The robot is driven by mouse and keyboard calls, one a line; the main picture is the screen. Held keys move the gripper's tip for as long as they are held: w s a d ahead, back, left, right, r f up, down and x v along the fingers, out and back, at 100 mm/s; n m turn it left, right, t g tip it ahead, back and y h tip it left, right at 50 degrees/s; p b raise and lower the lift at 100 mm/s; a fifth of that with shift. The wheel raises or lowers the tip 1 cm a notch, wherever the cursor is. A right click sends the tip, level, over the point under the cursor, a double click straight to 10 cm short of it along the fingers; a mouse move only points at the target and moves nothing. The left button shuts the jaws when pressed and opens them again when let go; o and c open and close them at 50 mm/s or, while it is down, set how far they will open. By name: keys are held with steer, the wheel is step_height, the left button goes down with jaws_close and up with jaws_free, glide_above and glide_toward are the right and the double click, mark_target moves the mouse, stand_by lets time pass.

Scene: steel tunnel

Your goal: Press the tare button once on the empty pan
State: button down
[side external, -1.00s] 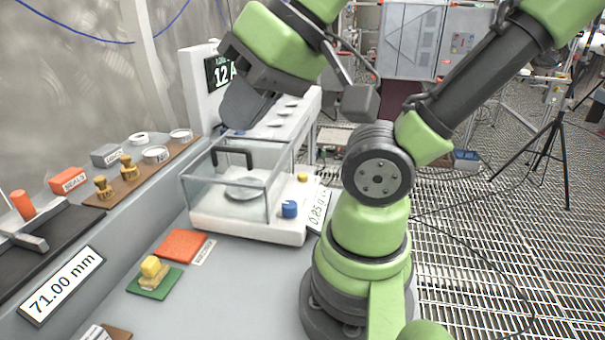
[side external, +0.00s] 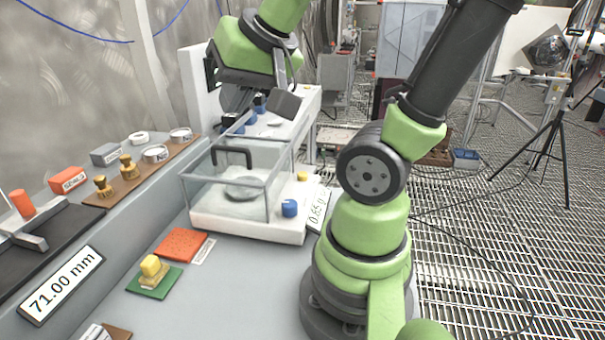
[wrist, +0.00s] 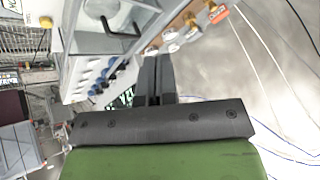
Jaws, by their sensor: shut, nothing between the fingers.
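The balance (side external: 240,222) stands on the bench with a clear glass enclosure around a round grey pan (side external: 243,190), which looks bare. A blue knob (side external: 289,208) and a yellow knob (side external: 302,176) sit on its right part; I cannot tell which is the tare button. Its tilted display (side external: 317,208) reads about 0.65 g. My gripper (side external: 235,100) is above and behind the balance, partly hidden by my wrist. In the wrist view my gripper (wrist: 156,62) has its fingers together, empty and apart from the balance. The yellow knob (wrist: 46,21) also shows there.
Behind the balance stands a white unit (side external: 290,100) with several blue knobs (wrist: 95,82) and a green-digit display (wrist: 122,98). A wooden board (side external: 150,172) with brass weights lies left. Orange and green pads (side external: 182,244) lie in front.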

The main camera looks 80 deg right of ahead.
steer(key=w+d+f+m+g+h, duration=0.15)
steer(key=d+m, duration=0.25)
steer(key=d, duration=0.4)
steer(key=m+g+h, duration=0.1)
steer(key=m+h, duration=0.2)
steer(key=m, duration=0.4)
glide_above(304, 173)
step_height(304, 173, down, 11)
steer(key=shift+d, duration=0.1)
steer(key=shift+f, duration=4.35)
steer(key=shift+f, duration=0.4)
